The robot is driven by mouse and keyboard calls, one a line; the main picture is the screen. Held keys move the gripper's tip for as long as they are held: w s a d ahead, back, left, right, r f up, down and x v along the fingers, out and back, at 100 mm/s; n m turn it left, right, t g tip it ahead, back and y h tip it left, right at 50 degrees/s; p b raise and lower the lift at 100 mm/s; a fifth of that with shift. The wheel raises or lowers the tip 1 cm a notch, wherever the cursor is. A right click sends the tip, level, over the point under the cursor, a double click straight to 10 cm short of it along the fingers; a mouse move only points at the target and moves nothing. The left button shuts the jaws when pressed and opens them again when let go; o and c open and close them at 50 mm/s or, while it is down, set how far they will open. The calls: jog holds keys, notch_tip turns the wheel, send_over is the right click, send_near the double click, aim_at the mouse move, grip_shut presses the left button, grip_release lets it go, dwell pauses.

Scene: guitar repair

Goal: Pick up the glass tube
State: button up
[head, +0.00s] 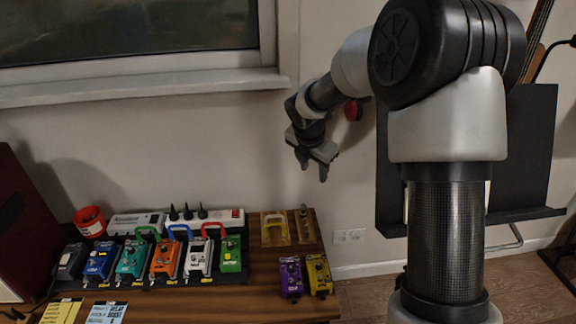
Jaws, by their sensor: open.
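My gripper (313,170) hangs in the air in front of the wall, pointing down, open and empty. It is above and apart from a wooden rack (288,238) at the right back of the table. A small, narrow upright thing (303,212) stands on the right part of this rack, almost below my gripper. It may be the glass tube, but it is too small to tell. No other thing in view is clearly a glass tube.
Several coloured pedals stand in a row, including a green one (230,254). A purple pedal (291,278) and a yellow pedal (319,275) stand in front of the rack. A white power strip (205,219) and a red cup (90,222) are behind.

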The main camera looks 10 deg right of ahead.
jog(key=w+a+f+n, duration=0.1)
jog(key=w+f+n, duration=0.5)
jog(key=f, duration=0.3)
jog(key=b, duration=0.3)
send_over(303, 206)
jog(key=s, duration=0.3)
notch_tip(303, 206, down, 11)
jog(key=shift+y, duration=0.4)
jog(key=shift+a+b+x, duration=0.15)
jog(key=shift+b+x, duration=0.4)
jog(key=shift+x, duration=0.95)
jog(key=shift+a+b+x, duration=0.15)
jog(key=shift+b+x, duration=0.35)
jog(key=shift+x, duration=1)
jog(key=shift+w, duration=0.15)
jog(key=c, duration=0.9)
